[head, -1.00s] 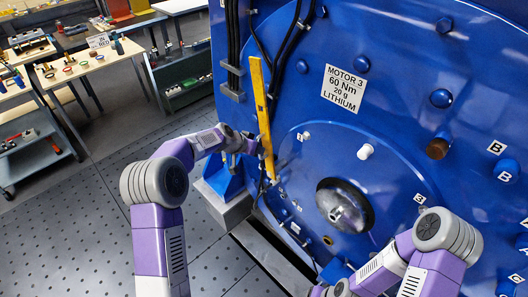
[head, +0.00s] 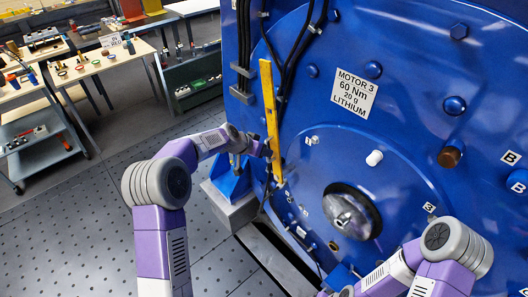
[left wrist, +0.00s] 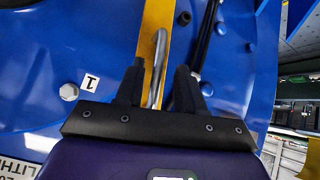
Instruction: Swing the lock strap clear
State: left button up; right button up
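The lock strap, a long yellow bar (head: 270,105), stands nearly upright against the left part of the blue motor face. In the left wrist view the yellow strap (left wrist: 153,22) runs behind a bent silver handle (left wrist: 158,55). My left gripper (head: 266,150) is at the strap's lower half. In the left wrist view its two black fingers (left wrist: 158,88) stand apart, one on each side of the handle, with gaps showing. Whether a finger touches the handle is unclear. My right arm comes in at the lower right, with its gripper below the picture edge.
The blue motor (head: 420,100) fills the right side, with bolts, a white peg (head: 375,158) and a round metal hub (head: 350,211). Black cables (head: 299,50) run close beside the strap. Worktables (head: 100,62) stand at the far left, with open floor before them.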

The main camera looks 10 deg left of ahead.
pick_arm(q)
jog(key=v, duration=0.6)
jog(key=shift+b, duration=0.3)
jog(key=s+d+f+n+g+b, duration=0.15)
jog(key=s+f, duration=0.35)
jog(key=f, duration=0.5)
jog(key=s+d+f+n+g+y+b, duration=0.1)
jog(key=s+d+f+b, duration=0.1)
jog(key=s+f, duration=0.5)
jog(key=s+d+f+n+g+b, duration=0.1)
jog(key=s+d+f+g, duration=0.15)
jog(key=f, duration=0.95)
jog(key=s+d+f+n+g+b, duration=0.1)
jog(key=s+f, duration=0.4)
jog(key=s, duration=0.5)
jog(key=s+d+f+n+b, duration=0.2)
jog(key=s+f, duration=0.4)
jog(key=s, duration=0.5)
jog(key=shift+d+g+b, duration=0.3)
jog(key=shift+d+g, duration=0.1)
jog(key=shift+d, duration=0.5)
jog(key=shift+s+f, duration=0.1)
